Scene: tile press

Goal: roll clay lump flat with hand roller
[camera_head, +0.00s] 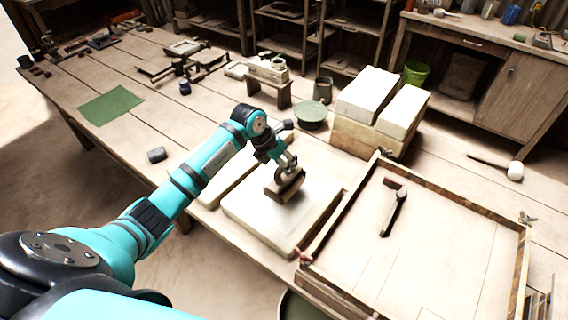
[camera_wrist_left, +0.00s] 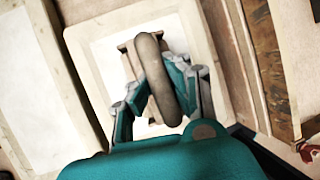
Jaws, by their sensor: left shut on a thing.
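My left gripper (camera_head: 287,172) is shut on the arched handle of a brown tool (camera_head: 285,190), which looks like the hand roller. In the left wrist view my left gripper (camera_wrist_left: 162,90) has its fingers on both sides of the thick curved handle (camera_wrist_left: 154,70). The tool's brown body is over the middle of a pale square slab (camera_head: 252,222); I cannot tell whether it touches. No clay lump is clearly visible; the tool and gripper hide part of the slab. My right gripper is not in view.
A wood-framed tray (camera_head: 450,255) stands right of the slab, with a dark T-shaped tool (camera_head: 393,210) in it. Pale blocks (camera_head: 366,95) stand behind. A green round dish (camera_head: 310,114) and a small bench (camera_head: 270,87) are farther back. A green mat (camera_head: 110,105) lies far left.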

